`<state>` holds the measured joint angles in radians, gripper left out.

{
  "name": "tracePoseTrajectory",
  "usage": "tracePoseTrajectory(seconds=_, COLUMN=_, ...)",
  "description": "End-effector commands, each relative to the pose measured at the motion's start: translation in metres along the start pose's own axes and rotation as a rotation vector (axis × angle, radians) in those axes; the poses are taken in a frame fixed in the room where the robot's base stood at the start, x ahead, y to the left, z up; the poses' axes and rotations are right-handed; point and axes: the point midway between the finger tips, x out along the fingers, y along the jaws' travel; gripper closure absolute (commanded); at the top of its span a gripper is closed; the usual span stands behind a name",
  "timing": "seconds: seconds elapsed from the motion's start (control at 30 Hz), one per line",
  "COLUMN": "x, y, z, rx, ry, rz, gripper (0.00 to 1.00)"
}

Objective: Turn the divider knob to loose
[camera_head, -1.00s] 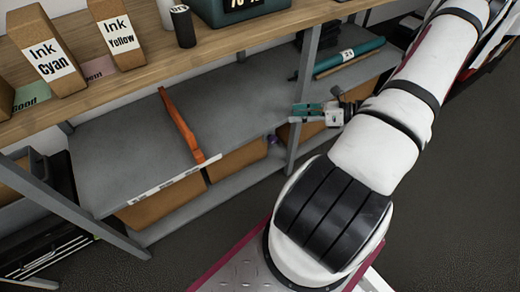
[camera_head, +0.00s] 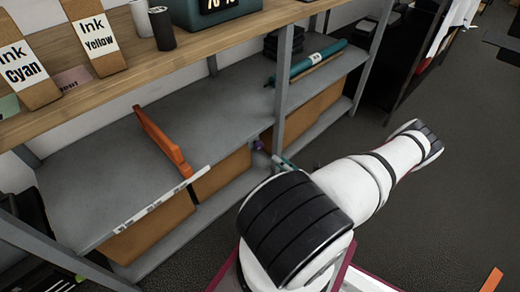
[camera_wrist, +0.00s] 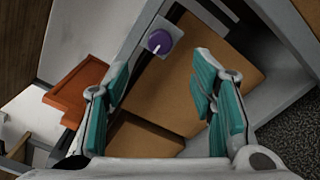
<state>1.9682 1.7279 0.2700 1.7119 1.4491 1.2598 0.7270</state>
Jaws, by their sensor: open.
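The purple divider knob (camera_wrist: 160,42) sits on a pale square plate beneath the shelf edge, with a thin light mark on its face; I cannot read its setting. In the head view the knob (camera_head: 258,146) is small, beside the shelf's middle post. The orange divider (camera_head: 163,138) stands upright on the grey shelf; it also shows at left in the wrist view (camera_wrist: 78,92). My gripper (camera_wrist: 163,72) is open and empty, its teal fingers apart and pointing towards the knob without touching it. In the head view my arm mostly hides the gripper (camera_head: 284,162).
Brown boxes (camera_head: 150,230) fill the space below the grey shelf (camera_head: 85,190). The shelf's middle post (camera_head: 281,90) stands close to the knob. A teal roll (camera_head: 318,58) lies on the right-hand shelf. Dark floor (camera_head: 450,200) is open at right.

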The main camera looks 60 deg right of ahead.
Motion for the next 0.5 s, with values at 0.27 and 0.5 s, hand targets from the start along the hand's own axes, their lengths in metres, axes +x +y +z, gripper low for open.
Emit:
tracePoseTrajectory(seconds=0.27, x=0.057, y=0.0, z=-0.002, rx=-0.002, ry=0.003, rz=0.003, gripper=0.49)
tracePoseTrajectory(seconds=0.5, x=0.093, y=0.0, z=-0.001, rx=-0.003, ry=0.002, rz=0.002, gripper=0.49)
